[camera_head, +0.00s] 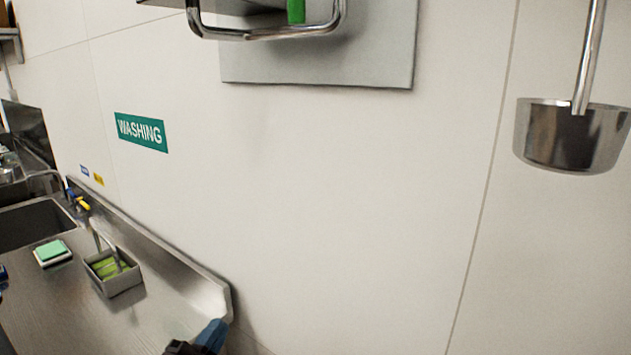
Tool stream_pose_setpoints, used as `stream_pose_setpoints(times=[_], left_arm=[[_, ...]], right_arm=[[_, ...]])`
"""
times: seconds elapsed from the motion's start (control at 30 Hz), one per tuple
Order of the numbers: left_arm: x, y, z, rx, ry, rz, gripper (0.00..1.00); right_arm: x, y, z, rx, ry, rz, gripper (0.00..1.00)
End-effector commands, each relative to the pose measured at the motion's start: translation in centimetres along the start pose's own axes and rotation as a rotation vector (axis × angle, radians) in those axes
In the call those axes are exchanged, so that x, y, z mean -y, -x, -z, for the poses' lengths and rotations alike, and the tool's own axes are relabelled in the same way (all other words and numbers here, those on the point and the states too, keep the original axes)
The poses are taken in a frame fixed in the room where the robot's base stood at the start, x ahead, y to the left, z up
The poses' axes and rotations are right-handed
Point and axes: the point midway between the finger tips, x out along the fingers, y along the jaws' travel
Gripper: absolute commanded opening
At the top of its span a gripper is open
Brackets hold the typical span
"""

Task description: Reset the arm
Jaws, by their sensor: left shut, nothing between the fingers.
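On the counter stand a grey box (115,273) with green items and a green sponge (52,252), beside a sink (30,224). A steel pot-like vessel (570,137) hangs at upper right. A metal rail (265,33) is above. The middle wall is bare.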

Motion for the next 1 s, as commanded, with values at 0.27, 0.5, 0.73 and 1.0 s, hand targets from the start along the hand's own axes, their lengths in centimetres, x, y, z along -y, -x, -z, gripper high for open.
stream_pose_setpoints(times=[0.27,0.5,0.73,1.0], left_arm=[[-7.0,12.1,-8.7,0.474,0.435,-0.105,0.0],[-11.7,23.1,-11.9,0.825,0.736,-0.117,0.0],[-13.6,28.4,-12.4,0.985,0.865,-0.104,0.0],[-13.7,28.8,-12.4,0.997,0.874,-0.102,0.0]], right_arm=[[0.0,0.1,-0.2,0.004,0.0,-0.001,0.81],[0.0,-0.1,0.2,-0.004,0.002,0.001,0.81],[0.0,-0.4,0.7,-0.013,0.003,0.002,0.81],[0.0,-0.4,0.7,-0.013,0.003,0.002,0.81]])
